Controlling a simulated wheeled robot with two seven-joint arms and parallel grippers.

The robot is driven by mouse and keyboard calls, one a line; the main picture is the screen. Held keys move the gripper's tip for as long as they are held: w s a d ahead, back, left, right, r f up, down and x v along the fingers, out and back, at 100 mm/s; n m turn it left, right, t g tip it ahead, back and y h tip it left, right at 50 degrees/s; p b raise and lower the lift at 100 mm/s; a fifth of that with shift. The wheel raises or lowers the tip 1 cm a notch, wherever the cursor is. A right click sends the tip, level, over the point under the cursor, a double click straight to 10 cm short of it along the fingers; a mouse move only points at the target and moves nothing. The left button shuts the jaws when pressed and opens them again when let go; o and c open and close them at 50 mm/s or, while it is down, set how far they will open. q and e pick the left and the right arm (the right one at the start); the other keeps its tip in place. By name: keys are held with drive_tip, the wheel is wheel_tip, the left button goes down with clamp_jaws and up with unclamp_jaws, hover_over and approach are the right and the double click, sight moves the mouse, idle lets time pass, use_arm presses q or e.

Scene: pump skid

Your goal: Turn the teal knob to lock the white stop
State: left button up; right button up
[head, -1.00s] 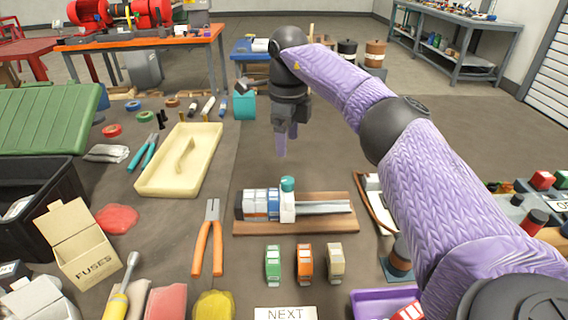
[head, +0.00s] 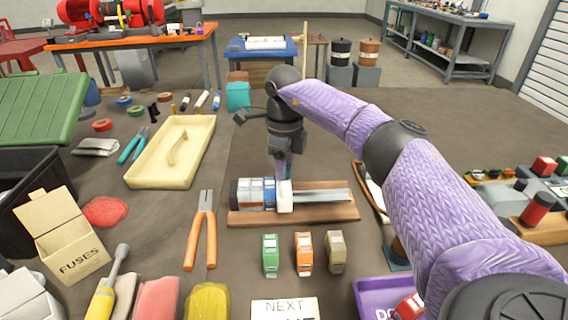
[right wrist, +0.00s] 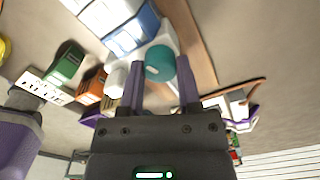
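The white stop (head: 285,203) sits on the metal rail (head: 322,197) of a wooden board, against the right end of a row of blue and white blocks (head: 258,194). My right gripper (head: 283,172) points down just above the stop and hides the teal knob in the head view. In the right wrist view the teal knob (right wrist: 159,63) shows on the white stop, between the two spread purple fingers (right wrist: 162,84). There is a small gap beside the knob, so the gripper is open and not clamped on it. My left gripper is not in view.
Green (head: 270,255), orange (head: 303,254) and beige (head: 335,252) modules stand in front of the board (head: 240,217). Orange-handled pliers (head: 200,235) lie to its left. A purple tray (head: 370,297) is at front right. The rail right of the stop is empty.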

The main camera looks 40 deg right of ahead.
clamp_jaws()
drive_tip(key=m+p, duration=0.3)
drive_tip(key=p, duration=0.2)
drive_tip(key=shift+r+m, duration=0.4)
drive_tip(key=shift+f+m+p, duration=0.15)
drive_tip(key=shift+m+p, duration=0.15)
drive_tip(key=shift+f, duration=0.15)
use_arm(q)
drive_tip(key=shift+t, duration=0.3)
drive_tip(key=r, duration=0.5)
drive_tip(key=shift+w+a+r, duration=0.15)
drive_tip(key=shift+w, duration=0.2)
use_arm(e)
drive_tip(key=o, duration=0.6)
unclamp_jaws()
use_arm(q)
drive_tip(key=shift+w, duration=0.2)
use_arm(e)
drive_tip(key=shift+o, duration=0.3)
